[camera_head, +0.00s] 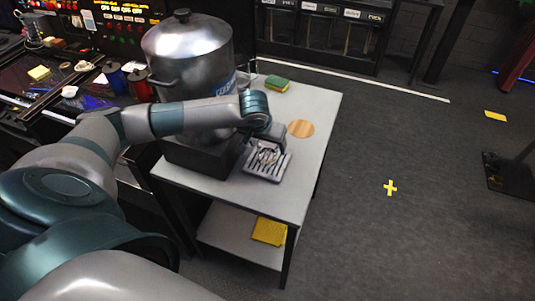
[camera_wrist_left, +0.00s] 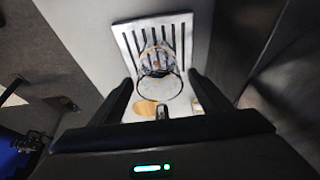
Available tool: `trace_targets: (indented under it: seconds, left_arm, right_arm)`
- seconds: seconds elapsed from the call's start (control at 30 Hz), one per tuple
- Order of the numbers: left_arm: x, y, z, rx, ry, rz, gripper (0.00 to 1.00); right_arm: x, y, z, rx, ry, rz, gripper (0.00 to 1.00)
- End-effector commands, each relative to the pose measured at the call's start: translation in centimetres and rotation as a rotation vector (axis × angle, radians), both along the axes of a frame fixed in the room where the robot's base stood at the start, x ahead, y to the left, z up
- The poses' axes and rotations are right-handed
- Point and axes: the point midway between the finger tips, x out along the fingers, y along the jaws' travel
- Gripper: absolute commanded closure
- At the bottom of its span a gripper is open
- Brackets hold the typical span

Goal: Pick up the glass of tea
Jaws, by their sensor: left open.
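A clear glass (camera_wrist_left: 157,60) stands on a slotted metal tray (camera_wrist_left: 127,40) in the left wrist view; whether it holds tea is hard to tell. In the head view the same tray (camera_head: 263,176) sits on the side table, and the glass (camera_head: 267,155) shows only as a small, unclear shape on it, partly hidden by my wrist. My left gripper (camera_wrist_left: 163,92) is open, with one dark finger on either side of the glass's near rim. No contact with the glass is visible. My right gripper is out of view.
A large lidded steel pot (camera_head: 190,55) stands on a dark base beside my left forearm. The light table (camera_head: 310,105) also bears a round wooden coaster (camera_head: 301,129) and a green-yellow sponge (camera_head: 277,84). A yellow cloth (camera_head: 269,231) lies on the lower shelf.

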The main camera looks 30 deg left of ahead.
Motion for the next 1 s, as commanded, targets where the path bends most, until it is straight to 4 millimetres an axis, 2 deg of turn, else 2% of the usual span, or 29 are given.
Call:
trace_targets:
  seconds: [0.23,0.5,0.53,0.57,1.0]
  left_arm:
    - [0.00,0.00,0.04,0.000,0.000,0.000,0.29]
    - [0.00,0.01,0.05,0.000,0.000,0.000,0.94]
    - [0.03,0.01,0.10,0.000,-0.001,0.000,0.94]
    - [0.04,0.01,0.11,0.000,-0.001,0.000,1.00]
    - [0.08,0.13,0.09,0.001,-0.002,0.002,1.00]
  right_arm:
    - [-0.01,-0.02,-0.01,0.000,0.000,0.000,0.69]
    - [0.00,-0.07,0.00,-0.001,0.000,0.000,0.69]
    - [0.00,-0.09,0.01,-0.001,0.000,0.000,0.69]
    - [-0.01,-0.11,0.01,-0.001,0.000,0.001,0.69]
    - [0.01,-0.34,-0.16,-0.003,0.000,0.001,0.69]
